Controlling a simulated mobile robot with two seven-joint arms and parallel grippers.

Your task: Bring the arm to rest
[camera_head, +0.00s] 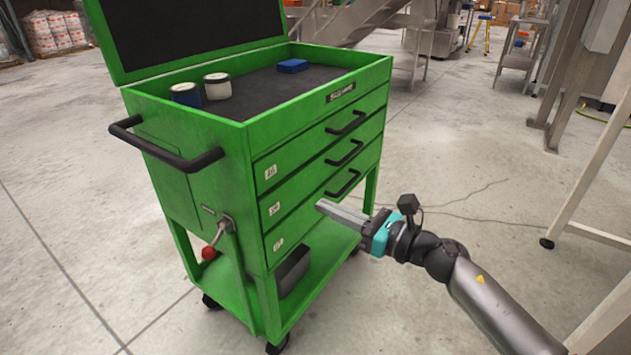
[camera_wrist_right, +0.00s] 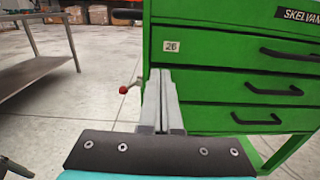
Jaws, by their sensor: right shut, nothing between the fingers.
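My right gripper (camera_head: 322,206) is shut and empty. In the head view it is held in the air in front of the drawer side of a green tool cart (camera_head: 215,155), near the lowest drawer. In the right wrist view my right gripper's fingers (camera_wrist_right: 161,75) lie together and point at the cart's front (camera_wrist_right: 200,85). I cannot tell from these views whether the fingertips touch it. All the drawers look shut. My left gripper is not in view.
On the cart's top stand two cans (camera_head: 217,86) and a blue block (camera_head: 292,66). A black handle (camera_head: 165,155) and a red-knobbed lever (camera_head: 208,252) stick out at its side. A pale frame (camera_head: 590,150) stands at the right. Open floor lies between.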

